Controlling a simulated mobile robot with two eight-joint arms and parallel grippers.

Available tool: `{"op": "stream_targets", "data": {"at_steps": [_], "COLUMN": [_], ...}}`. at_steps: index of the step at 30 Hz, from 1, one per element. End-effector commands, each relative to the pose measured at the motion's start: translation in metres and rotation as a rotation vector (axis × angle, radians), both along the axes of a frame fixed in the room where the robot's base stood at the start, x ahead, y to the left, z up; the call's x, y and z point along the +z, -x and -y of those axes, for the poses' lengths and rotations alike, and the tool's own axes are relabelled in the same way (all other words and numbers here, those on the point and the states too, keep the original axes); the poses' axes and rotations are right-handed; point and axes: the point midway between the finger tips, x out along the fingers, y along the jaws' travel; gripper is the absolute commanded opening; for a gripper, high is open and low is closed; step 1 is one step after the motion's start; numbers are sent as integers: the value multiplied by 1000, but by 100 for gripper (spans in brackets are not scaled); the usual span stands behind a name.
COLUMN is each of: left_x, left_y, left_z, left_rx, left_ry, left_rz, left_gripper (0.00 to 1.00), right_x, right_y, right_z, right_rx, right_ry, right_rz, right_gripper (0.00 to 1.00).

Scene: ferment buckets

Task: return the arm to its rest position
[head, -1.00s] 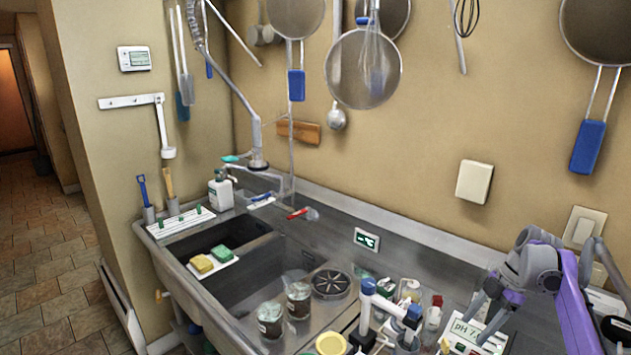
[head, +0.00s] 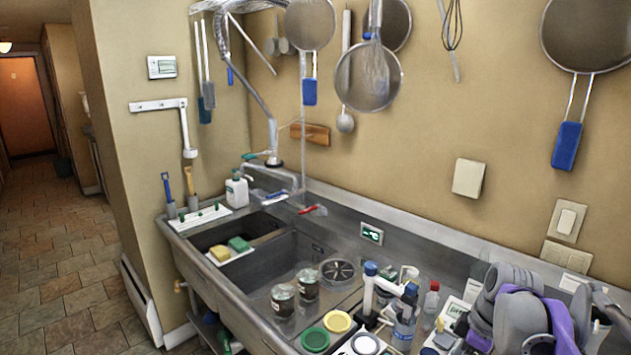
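My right arm (head: 520,310), grey with purple parts, shows at the lower right of the head view. It is bent and stands in front of the right end of the steel counter. I cannot make out its fingertips, so I cannot tell whether the gripper is open or shut. No held object shows at it. My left arm and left gripper are not in the view.
On the counter near my arm stand a white-and-blue stand (head: 370,285), a red-capped bottle (head: 431,298), a green lid (head: 315,339) and a yellow lid (head: 338,321). Strainers (head: 369,77) hang on the wall.

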Motion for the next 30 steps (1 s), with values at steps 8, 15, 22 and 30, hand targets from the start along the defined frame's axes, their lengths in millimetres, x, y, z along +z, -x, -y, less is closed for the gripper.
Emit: {"op": "stream_targets", "data": {"at_steps": [8, 15, 22, 30], "left_x": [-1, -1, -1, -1], "left_y": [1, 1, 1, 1], "left_z": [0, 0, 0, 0], "left_rx": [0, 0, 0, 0], "left_ry": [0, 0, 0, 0], "left_rz": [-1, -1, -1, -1], "left_gripper": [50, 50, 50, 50], "right_x": [-36, -83, -110, -111], "right_y": [88, 154, 181, 182], "right_z": [-65, -95, -103, -104], "right_rx": [-458, -795, -945, -960], "right_ry": [23, -63, -136, -143], "right_rz": [100, 215, 263, 267], "right_gripper": [68, 68, 68, 68]}}
